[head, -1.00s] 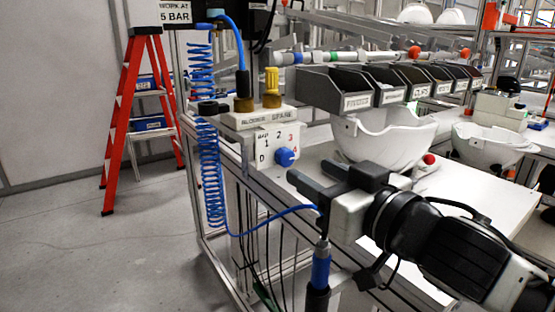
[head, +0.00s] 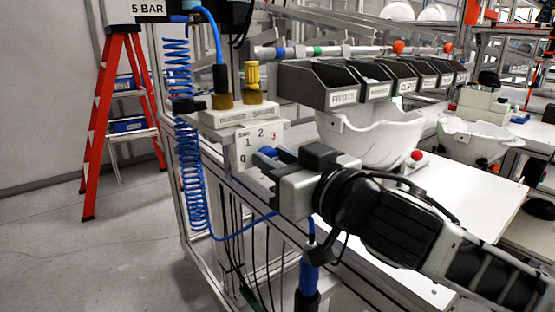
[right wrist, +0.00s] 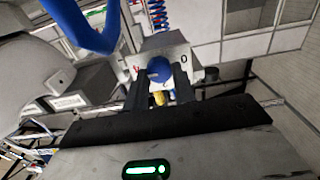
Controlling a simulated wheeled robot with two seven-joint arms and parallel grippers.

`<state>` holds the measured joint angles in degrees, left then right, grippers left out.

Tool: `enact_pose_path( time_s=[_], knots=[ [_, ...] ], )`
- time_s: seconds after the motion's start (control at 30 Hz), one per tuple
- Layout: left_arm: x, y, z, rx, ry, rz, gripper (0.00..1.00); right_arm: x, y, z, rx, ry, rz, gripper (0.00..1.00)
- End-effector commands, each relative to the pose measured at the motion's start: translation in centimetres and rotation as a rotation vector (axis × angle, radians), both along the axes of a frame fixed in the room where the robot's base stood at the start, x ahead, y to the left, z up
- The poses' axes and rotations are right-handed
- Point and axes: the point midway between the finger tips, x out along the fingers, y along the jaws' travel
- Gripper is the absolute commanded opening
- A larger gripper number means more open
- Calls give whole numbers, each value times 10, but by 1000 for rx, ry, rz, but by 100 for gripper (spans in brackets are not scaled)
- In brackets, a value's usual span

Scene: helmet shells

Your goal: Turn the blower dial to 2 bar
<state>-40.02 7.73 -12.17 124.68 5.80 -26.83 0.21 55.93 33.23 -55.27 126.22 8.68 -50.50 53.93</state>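The blower dial (head: 266,153) is a blue knob on a white scale plate (head: 243,142) marked BAR with numbers, below the BLOWER and SPARE labels. My right gripper (head: 270,161) is at the dial and partly hides it and the plate's lower right. In the right wrist view the blue dial (right wrist: 159,70) sits between the two dark fingers (right wrist: 160,84), one on each side. The fingers look apart, and whether they touch the knob is hard to tell. Which number the dial points to cannot be read. My left gripper is not in view.
A blue coiled hose (head: 187,170) hangs left of the plate. A red ladder (head: 105,130) stands at the left; floor there is clear.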

Motion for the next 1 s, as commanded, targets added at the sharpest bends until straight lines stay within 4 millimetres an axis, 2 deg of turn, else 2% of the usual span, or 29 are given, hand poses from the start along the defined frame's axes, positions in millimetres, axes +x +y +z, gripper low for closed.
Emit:
enact_pose_path(
  time_s=[0.43,1.0],
  knots=[
    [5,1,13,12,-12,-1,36,0,0,2,-100,-71,1,4],
    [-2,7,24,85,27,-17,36,-1,1,2,-520,-373,1,4]
  ],
)
